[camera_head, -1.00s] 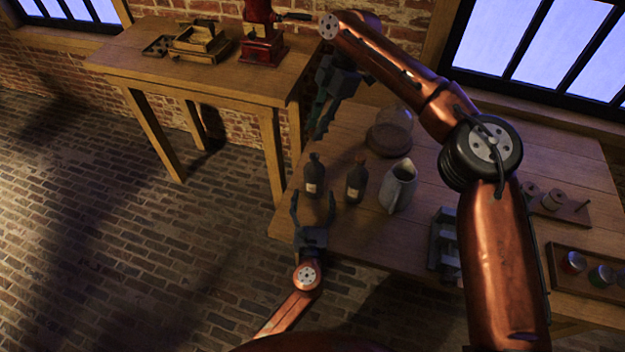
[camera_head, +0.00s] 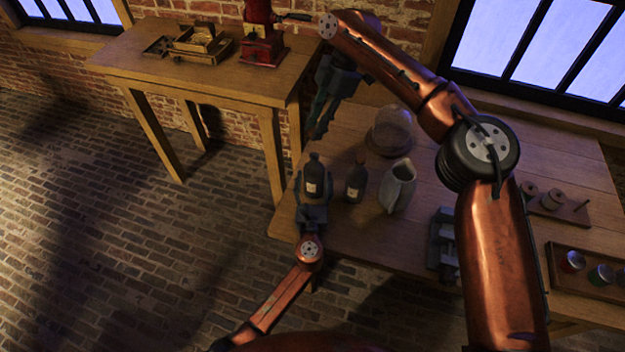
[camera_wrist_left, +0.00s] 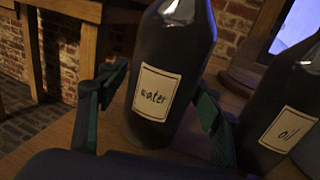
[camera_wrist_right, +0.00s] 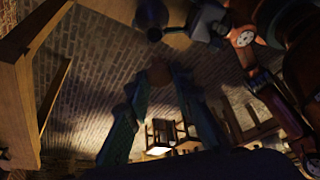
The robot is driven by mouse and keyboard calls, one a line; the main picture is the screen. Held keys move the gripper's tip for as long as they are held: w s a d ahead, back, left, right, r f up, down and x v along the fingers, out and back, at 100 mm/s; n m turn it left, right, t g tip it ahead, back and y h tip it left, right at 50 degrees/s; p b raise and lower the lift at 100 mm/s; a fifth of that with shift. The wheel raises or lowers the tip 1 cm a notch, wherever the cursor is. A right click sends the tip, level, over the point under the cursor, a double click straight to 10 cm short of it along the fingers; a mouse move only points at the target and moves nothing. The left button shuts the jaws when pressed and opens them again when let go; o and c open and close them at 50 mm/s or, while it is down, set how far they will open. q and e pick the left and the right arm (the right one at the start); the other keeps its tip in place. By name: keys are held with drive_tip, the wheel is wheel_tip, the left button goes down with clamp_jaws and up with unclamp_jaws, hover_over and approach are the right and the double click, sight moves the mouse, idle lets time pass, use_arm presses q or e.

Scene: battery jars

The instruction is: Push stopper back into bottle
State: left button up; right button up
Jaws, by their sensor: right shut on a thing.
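The dark bottle labelled "water" (camera_head: 314,178) stands upright near the left end of the table, and I see no stopper in its neck. It fills the middle of the left wrist view (camera_wrist_left: 165,75). My left gripper (camera_head: 313,192) is open, low on the bottle, with one finger on each side and a small gap at the left. My right gripper (camera_head: 314,128) is up beyond the bottles, above the table's far left part. It is shut on a small brown stopper (camera_wrist_right: 158,75), seen dimly between its fingertips in the right wrist view.
The oil bottle (camera_head: 355,183) stands close on the right of the water bottle, then a grey jug (camera_head: 398,187). A glass dome (camera_head: 390,132) is behind. A side table (camera_head: 230,85) with a red grinder (camera_head: 262,45) stands at the back left.

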use_arm(q)
drive_tip(key=shift+w, duration=0.1)
drive_tip(key=c, duration=0.3)
use_arm(e)
drive_tip(key=shift+w+f, duration=0.1)
use_arm(q)
drive_tip(key=c, duration=1.2)
use_arm(e)
hover_over(311, 157)
drive_tip(key=d, duration=0.2)
drive_tip(key=shift+w+a+f, duration=0.15)
drive_tip(key=shift+w+f, duration=0.05)
drive_tip(key=shift+f, duration=1)
drive_tip(key=shift+w+a+f, duration=0.1)
drive_tip(key=shift+w+f, duration=0.05)
drive_tip(key=shift+f, duration=1)
drive_tip(key=shift+f, duration=0.1)
drive_tip(key=shift+f, duration=0.8)
drive_tip(key=shift+f, duration=0.7)
drive_tip(key=o, duration=0.8)
drive_tip(key=shift+r, duration=0.1)
